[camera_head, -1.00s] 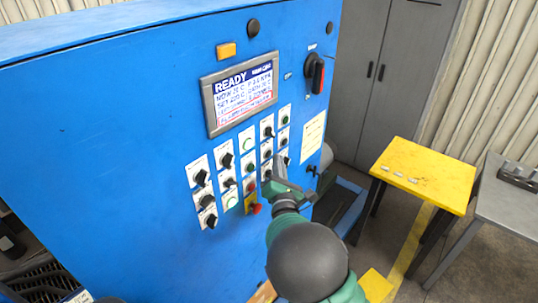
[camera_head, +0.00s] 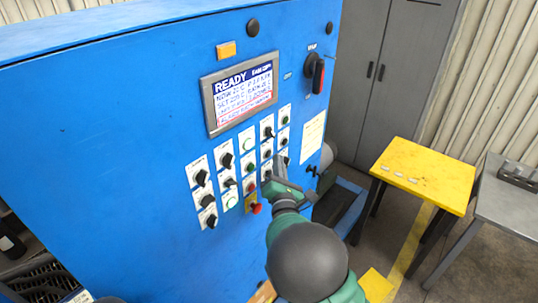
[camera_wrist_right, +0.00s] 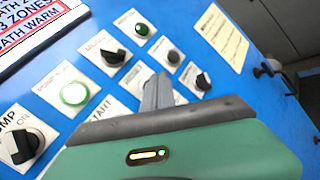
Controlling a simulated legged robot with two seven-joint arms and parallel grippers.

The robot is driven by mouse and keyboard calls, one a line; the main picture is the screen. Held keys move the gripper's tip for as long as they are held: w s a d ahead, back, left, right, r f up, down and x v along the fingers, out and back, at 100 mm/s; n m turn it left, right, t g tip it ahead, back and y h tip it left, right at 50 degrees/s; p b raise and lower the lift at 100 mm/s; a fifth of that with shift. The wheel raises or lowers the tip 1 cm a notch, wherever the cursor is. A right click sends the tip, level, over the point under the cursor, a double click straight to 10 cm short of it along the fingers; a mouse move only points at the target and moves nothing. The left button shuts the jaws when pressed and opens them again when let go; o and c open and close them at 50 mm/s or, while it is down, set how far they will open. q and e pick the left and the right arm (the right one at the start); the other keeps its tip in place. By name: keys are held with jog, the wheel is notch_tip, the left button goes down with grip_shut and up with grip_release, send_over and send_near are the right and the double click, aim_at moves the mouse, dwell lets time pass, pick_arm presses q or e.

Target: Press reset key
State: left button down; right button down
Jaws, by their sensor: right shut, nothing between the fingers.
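The blue control cabinet (camera_head: 110,140) carries a panel of white-labelled knobs and buttons below a display (camera_head: 240,92) headed READY. Most labels are too small or blurred to read, so I cannot tell which control is the reset key. My right gripper (camera_head: 268,184) is shut and empty at the lower right part of the panel. In the right wrist view its fingers (camera_wrist_right: 158,90) point at the panel among the controls and hide part of it. I cannot tell whether the tips touch a control. My left gripper is not in view.
A red mushroom button (camera_head: 257,208) sits close below-left of my right gripper. A black selector knob (camera_wrist_right: 113,54) and a lit green button (camera_wrist_right: 74,93) are near the fingers. A rotary switch (camera_head: 318,75) is higher up. A yellow table (camera_head: 430,170) stands at right.

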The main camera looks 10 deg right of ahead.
jog(key=shift+w+a, duration=0.25)
jog(key=shift+w, duration=0.05)
jog(key=shift+w+a+r, duration=0.1)
jog(key=shift+w+a, duration=0.15)
dwell(0.9)
jog(key=shift+s+d, duration=0.45)
jog(key=shift+s, duration=0.15)
jog(key=shift+s+d, duration=0.1)
jog(key=s+d, duration=0.1)
jog(key=s, duration=0.1)
jog(key=s+d, duration=0.1)
jog(key=d, duration=0.1)
jog(key=shift+s, duration=0.4)
